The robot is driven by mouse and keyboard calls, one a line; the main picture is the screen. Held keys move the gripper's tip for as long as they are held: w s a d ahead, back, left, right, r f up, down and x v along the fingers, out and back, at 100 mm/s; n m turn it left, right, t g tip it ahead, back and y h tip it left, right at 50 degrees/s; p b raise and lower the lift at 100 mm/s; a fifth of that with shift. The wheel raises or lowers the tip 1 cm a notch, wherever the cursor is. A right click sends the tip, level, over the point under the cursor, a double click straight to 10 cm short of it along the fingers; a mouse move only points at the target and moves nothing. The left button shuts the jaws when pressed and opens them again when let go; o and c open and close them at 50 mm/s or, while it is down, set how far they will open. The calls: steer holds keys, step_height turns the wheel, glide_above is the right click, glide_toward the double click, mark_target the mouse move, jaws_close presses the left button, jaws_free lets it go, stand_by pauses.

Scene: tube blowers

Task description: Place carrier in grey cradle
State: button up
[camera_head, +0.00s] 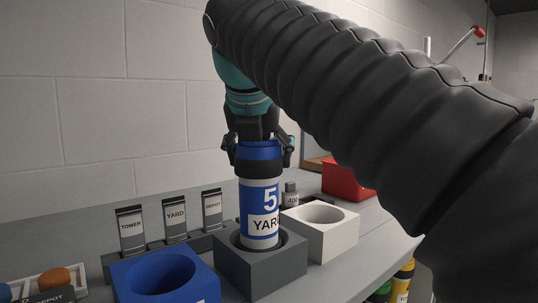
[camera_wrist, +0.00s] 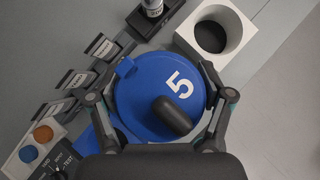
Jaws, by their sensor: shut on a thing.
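The carrier (camera_head: 260,209) is an upright cylinder with a blue cap, a blue and white body, a "5" and a "YARD" label. Its lower end is inside the round opening of the grey cradle (camera_head: 263,274) in the head view. Whether its base touches the bottom is hidden. My gripper (camera_head: 258,150) points down and is shut on the blue cap. In the wrist view the carrier's blue top (camera_wrist: 158,102) with a white "5" sits between the fingers of my gripper (camera_wrist: 160,98). The carrier hides the grey cradle there.
A blue cradle (camera_head: 130,270) stands left and a white cradle (camera_head: 345,231) right of the grey one, both empty. Labelled tags (camera_head: 175,219) stand behind. A small grey weight (camera_head: 290,194) and a red bin (camera_head: 345,181) are further back. A button panel (camera_wrist: 30,142) is at left.

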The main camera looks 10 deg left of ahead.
steer(key=o, duration=1.7)
steer(key=shift+s+r, duration=0.15)
steer(key=shift+r, duration=0.25)
steer(key=p+v, duration=0.1)
steer(key=v, duration=1)
steer(key=shift+p, duration=0.3)
steer(key=shift+s+d+r, duration=0.1)
steer(key=shift+r, duration=0.05)
